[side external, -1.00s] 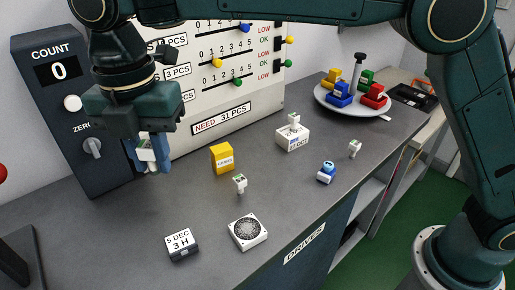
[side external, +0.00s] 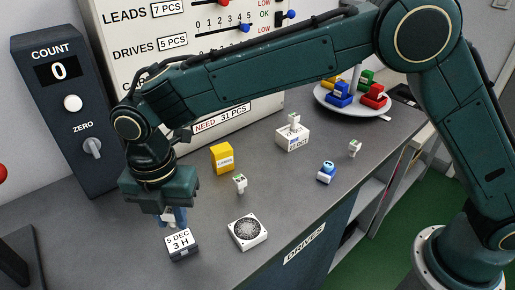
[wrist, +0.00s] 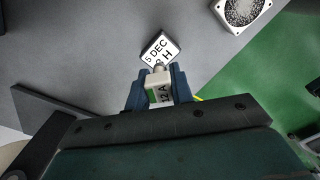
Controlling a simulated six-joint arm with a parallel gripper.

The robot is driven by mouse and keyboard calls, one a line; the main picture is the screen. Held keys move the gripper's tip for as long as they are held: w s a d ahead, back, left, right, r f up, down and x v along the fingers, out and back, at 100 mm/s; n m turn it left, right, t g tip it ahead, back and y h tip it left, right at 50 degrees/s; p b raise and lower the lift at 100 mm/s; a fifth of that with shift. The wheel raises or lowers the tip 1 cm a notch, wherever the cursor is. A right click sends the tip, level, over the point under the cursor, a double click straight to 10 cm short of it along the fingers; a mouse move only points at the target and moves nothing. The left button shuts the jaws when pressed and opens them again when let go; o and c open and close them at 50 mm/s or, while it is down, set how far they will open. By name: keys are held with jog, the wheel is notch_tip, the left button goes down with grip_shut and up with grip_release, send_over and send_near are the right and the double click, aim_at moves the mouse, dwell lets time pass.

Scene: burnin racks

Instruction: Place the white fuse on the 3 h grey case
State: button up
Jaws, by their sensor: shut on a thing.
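My gripper (side external: 173,217) is shut on a white fuse (wrist: 159,95) with a green part and a "2A" mark. In the wrist view the fuse sits between the blue fingers, its far end overlapping the near corner of the grey case. The grey case marked "5 DEC 3 H" (side external: 180,244) stands at the front of the bench. It also shows in the wrist view (wrist: 161,46), with a white label. In the side view my fingers are just behind and above the case, and the held fuse is mostly hidden. I cannot tell whether fuse and case touch.
A white fan block (side external: 248,231) stands right of the case. Further back are a small white-green fuse (side external: 240,184), a yellow case (side external: 222,159), a blue-white piece (side external: 326,173), another fuse (side external: 355,148) and a white case with a fuse on top (side external: 292,139). A plate (side external: 322,99) holds coloured pieces.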

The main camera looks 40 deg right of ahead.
aim_at(174, 227)
jog(key=shift+f, duration=2.15)
jog(key=shift+f, duration=0.15)
jog(key=o, duration=1)
notch_tip(174, 227, up, 12)
jog(key=shift+r, duration=0.2)
